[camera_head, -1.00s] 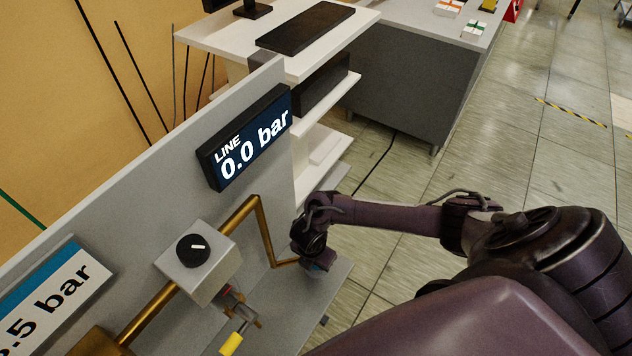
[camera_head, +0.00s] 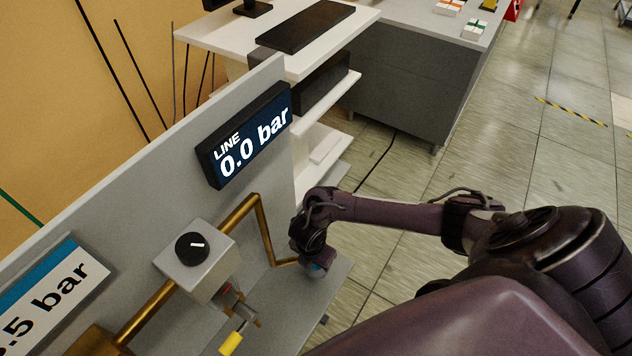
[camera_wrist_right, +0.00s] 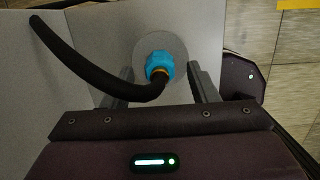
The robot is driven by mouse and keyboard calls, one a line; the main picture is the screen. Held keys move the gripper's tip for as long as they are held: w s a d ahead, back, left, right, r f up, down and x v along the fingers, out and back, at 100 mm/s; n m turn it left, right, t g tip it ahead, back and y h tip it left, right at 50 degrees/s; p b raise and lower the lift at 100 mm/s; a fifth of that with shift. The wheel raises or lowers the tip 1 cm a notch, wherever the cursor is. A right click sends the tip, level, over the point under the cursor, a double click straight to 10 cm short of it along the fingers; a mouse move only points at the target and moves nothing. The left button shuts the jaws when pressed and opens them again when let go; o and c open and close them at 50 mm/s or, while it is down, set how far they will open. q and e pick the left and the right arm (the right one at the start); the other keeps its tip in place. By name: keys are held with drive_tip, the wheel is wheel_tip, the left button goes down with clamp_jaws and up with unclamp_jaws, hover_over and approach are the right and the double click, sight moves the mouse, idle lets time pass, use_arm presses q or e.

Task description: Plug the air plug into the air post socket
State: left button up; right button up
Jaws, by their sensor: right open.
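The blue air plug (camera_wrist_right: 160,66) has a brass-coloured ring and a black hose (camera_wrist_right: 85,82) curving off to the left. In the right wrist view it stands in front of a round grey disc (camera_wrist_right: 177,32), and I cannot tell whether it is seated in a socket. My right gripper (camera_wrist_right: 160,72) is open, with a finger on each side of the plug and visible gaps between. In the head view my right gripper (camera_head: 312,258) is at the panel's lower right, with a small blue patch (camera_head: 317,270) at its tip. My left gripper is not in view.
The grey panel (camera_head: 130,160) carries a display reading 0.0 bar (camera_head: 248,138), a box with a black knob (camera_head: 192,248), brass pipe (camera_head: 262,225) and a yellow-ended part (camera_head: 231,343). A white shelf desk (camera_head: 300,60) stands behind.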

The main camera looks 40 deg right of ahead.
sight(314, 269)
drive_tip(key=r, duration=0.6)
drive_tip(key=shift+s+a+p, duration=0.2)
drive_tip(key=shift+a+p, duration=0.2)
